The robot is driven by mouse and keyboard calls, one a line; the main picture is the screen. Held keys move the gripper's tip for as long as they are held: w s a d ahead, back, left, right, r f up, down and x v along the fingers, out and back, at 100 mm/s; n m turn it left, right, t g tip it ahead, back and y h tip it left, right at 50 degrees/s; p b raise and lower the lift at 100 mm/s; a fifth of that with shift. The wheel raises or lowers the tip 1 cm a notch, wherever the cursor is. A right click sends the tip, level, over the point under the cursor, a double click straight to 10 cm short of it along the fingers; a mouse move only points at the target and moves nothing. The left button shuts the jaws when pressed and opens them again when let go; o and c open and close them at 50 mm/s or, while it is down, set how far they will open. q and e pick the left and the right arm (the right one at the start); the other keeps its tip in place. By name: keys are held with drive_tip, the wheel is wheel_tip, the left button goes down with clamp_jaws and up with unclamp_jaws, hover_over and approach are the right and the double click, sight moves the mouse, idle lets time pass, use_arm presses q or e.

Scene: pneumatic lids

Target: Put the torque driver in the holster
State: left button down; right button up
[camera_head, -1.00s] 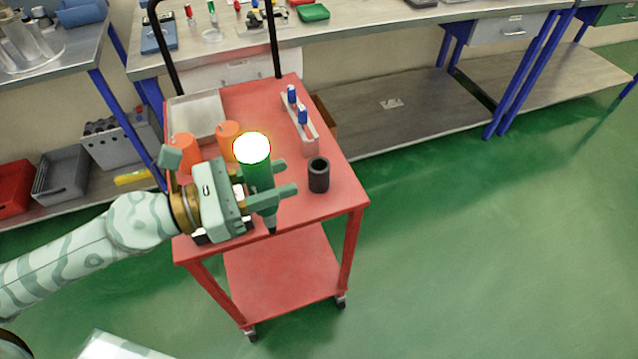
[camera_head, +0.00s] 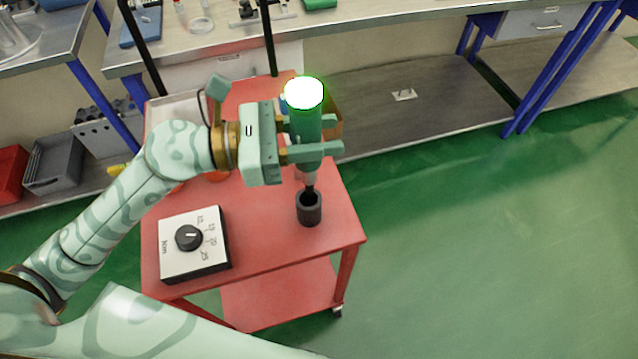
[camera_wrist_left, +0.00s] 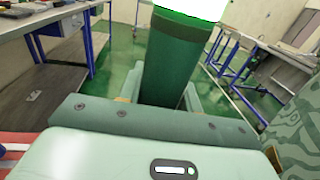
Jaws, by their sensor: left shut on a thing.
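The torque driver (camera_head: 306,128) has a green body and a bright white top. It is upright in my left gripper (camera_head: 318,150), which is shut on it. Its dark tip points down just above the mouth of the black cylindrical holster (camera_head: 309,211) on the red cart; I cannot tell whether the tip has entered. In the left wrist view the green driver body (camera_wrist_left: 172,65) stands between the fingers, and its lower end and the holster are hidden. My right gripper is not in view.
The red cart top (camera_head: 262,215) carries a white dial box (camera_head: 200,262) at its front left. My left arm hides most of the orange cups and the tray behind. A steel workbench (camera_head: 370,15) stands behind. Green floor lies open at right.

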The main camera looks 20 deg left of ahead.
use_arm(q)
wheel_tip(320, 180, down, 5)
drive_tip(key=shift+s+f+b, duration=0.1)
drive_tip(key=shift+b, duration=1.05)
wheel_tip(320, 180, down, 3)
drive_tip(key=shift+f+b, duration=0.1)
drive_tip(key=shift+b, duration=0.7)
drive_tip(key=shift+f, duration=0.3)
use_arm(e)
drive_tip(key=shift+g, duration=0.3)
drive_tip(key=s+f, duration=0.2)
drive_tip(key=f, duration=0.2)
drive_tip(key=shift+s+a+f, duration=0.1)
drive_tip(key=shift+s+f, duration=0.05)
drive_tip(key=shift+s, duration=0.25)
use_arm(q)
drive_tip(key=shift+f+b, duration=0.2)
drive_tip(key=shift+b, duration=0.1)
drive_tip(key=c, duration=1)
unclamp_jaws()
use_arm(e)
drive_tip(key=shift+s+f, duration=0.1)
